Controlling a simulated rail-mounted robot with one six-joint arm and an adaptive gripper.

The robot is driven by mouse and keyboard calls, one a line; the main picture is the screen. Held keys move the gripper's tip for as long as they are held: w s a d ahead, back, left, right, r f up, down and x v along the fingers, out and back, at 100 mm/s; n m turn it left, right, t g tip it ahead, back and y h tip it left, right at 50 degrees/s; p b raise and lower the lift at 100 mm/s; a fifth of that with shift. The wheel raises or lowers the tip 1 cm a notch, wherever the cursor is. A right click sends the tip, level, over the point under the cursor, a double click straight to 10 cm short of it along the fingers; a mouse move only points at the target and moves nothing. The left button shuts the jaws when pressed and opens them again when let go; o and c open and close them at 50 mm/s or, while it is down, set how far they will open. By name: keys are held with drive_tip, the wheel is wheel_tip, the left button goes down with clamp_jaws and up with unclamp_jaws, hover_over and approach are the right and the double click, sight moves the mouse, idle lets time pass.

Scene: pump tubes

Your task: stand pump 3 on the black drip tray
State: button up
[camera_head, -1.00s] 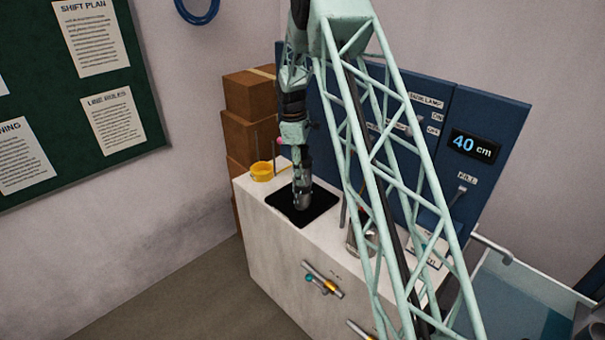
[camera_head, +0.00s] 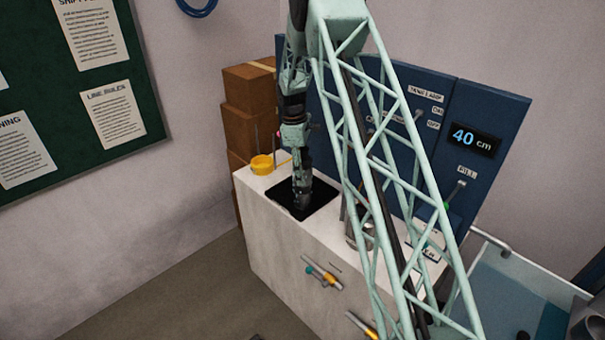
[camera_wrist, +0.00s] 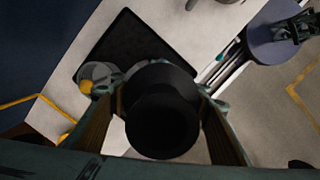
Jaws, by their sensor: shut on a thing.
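The black drip tray (camera_head: 326,196) lies flat on the left part of the pale counter. My gripper (camera_head: 302,203) is over the tray, pointing down. In the wrist view the jaws of my gripper (camera_wrist: 162,125) are closed around a dark, round-topped cylinder (camera_wrist: 162,115), seen from above, which I take for the pump. Its number does not show, its lower part is hidden, and I cannot tell whether it touches the tray. The tray also shows in the wrist view (camera_wrist: 143,42), beyond the cylinder.
A yellow ring-shaped holder (camera_head: 262,165) stands left of the tray. A silver cylinder (camera_head: 356,236) stands on the counter (camera_head: 285,238) to the right, partly behind my arm. A blue panel (camera_head: 478,110) with levers rises behind. Coloured handles (camera_head: 322,274) stick out from the counter's front.

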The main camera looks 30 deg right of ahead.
drive_tip(key=shift+r, duration=0.1)
drive_tip(key=o, duration=1.6)
drive_tip(key=r, duration=0.7)
drive_tip(key=a+r, duration=0.1)
drive_tip(key=r, duration=0.2)
drive_tip(key=shift+w+r+b, duration=0.3)
drive_tip(key=shift+w+b, duration=0.1)
drive_tip(key=shift+a+r, duration=0.1)
drive_tip(key=shift+r, duration=0.5)
